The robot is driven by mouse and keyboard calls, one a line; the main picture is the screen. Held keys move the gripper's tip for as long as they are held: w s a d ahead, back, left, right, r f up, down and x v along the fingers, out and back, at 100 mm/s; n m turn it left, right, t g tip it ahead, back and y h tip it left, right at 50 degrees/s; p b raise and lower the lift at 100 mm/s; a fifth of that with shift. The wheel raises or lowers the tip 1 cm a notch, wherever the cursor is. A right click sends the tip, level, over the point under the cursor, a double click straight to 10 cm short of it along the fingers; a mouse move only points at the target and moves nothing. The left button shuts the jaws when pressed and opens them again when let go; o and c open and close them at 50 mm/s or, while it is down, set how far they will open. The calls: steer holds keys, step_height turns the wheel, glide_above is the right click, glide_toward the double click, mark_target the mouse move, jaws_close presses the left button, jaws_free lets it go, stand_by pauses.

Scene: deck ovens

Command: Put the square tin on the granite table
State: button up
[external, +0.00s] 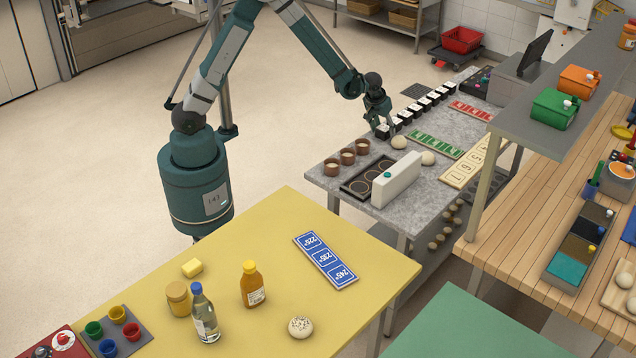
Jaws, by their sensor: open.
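The granite table (418,202) is the grey speckled table at the centre right. A row of small dark square pieces with pale tops (425,104) runs along its far left edge. I cannot tell for certain which object is the square tin. My gripper (382,130) is low over the granite table's left edge, at the near end of this row. Its jaws are open, and a small dark piece shows right by the fingertips. The fingers partly hide that piece, and contact cannot be made out.
Round dough balls (399,142), brown cups (348,156), a dark tray with rings (368,177) and an upright white block (397,180) stand near my gripper. A green-marked strip (436,144) lies beyond. A yellow table (330,215) is in front; a shelf (500,102) overhangs the right.

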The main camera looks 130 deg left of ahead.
steer(key=shift+r, duration=0.2)
steer(key=p+v, duration=0.1)
steer(key=v, duration=1.1)
stand_by(0.8)
steer(key=shift+d, duration=0.1)
